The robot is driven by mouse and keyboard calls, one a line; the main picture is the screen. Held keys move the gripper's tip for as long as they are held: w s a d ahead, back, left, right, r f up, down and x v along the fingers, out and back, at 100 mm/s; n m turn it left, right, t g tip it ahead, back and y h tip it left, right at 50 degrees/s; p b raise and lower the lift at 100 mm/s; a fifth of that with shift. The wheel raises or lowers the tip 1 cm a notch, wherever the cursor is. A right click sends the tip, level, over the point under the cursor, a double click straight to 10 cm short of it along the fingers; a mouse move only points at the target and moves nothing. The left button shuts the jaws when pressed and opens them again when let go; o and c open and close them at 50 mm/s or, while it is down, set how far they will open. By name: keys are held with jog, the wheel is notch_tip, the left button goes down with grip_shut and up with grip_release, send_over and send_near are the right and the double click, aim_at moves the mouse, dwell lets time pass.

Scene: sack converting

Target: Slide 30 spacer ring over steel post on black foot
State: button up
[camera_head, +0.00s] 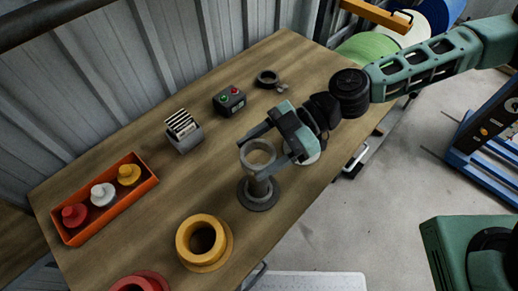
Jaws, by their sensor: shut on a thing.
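My gripper (257,155) is shut on a pale grey ring, which I take to be the 30 spacer ring (258,165). One finger shows on each side of the ring. The steel post (259,188) stands upright on its round black foot (258,203) on the workbench. The ring is at or just above the top of the post in this view, and it hides the post's upper end. I cannot tell whether the post's tip is inside the ring's hole.
A yellow flanged ring (190,241) and a red one (140,283) stand on the workbench (150,222) at the front. An orange tray (103,213) with knobbed pieces, a card rack (184,137), a button box (229,100) and a dark ring (267,77) lie along the back.

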jog(key=shift+f+b, duration=4.2)
jog(key=shift+f, duration=1.1)
jog(key=o, duration=1.4)
jog(key=shift+c, duration=0.2)
notch_tip(320, 180, up, 10)
jog(key=shift+b, duration=0.3)
